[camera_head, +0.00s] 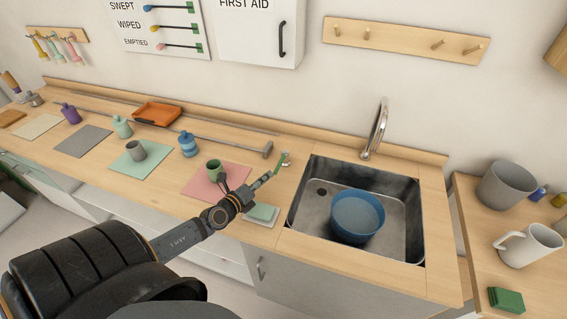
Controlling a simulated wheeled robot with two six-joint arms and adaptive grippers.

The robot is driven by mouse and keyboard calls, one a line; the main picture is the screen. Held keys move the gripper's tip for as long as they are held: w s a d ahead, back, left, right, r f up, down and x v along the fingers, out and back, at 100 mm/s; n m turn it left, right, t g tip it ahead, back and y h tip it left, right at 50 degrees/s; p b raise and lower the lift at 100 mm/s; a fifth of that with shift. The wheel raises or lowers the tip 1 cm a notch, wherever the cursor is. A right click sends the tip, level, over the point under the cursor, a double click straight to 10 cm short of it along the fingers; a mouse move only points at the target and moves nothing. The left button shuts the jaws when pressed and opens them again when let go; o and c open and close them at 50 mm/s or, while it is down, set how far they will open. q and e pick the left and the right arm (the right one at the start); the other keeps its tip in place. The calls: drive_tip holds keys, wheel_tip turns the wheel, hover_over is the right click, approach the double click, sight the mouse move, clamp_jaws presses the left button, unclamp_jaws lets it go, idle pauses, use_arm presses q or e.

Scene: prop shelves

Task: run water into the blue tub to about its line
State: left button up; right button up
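The blue tub (345,222) stands upright in the metal sink (403,240), towards its front. No stream shows between the curved chrome spout (379,130) and the tub. I cannot make out the tub's line or its water level. A small tap with a green lever (281,168) is on the counter left of the sink. My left gripper (266,178) is just in front and left of this lever, pointing at it. Its fingers overlap from this angle, so I cannot tell whether they are open or touch the lever. My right gripper is not in view.
A white jug (530,246) and grey bucket (505,185) stand on the right counter.

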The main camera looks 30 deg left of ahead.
sight(279, 165)
use_arm(q)
drive_tip(key=shift+x, duration=0.85)
drive_tip(key=x, duration=0.2)
drive_tip(key=shift+w+a+b, duration=0.1)
drive_tip(key=shift+w+b, duration=0.25)
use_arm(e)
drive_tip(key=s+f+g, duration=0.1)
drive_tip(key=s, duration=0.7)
use_arm(q)
drive_tip(key=shift+f+b+x, duration=0.25)
drive_tip(key=shift+b+x, duration=0.05)
drive_tip(key=shift+x, duration=0.9)
drive_tip(key=shift+b+x, duration=0.4)
drive_tip(key=shift+x, duration=0.85)
drive_tip(key=shift+w, duration=0.1)
drive_tip(key=shift+w+r, duration=0.1)
drive_tip(key=shift+c, duration=0.5)
drive_tip(key=c, duration=0.5)
clamp_jaws()
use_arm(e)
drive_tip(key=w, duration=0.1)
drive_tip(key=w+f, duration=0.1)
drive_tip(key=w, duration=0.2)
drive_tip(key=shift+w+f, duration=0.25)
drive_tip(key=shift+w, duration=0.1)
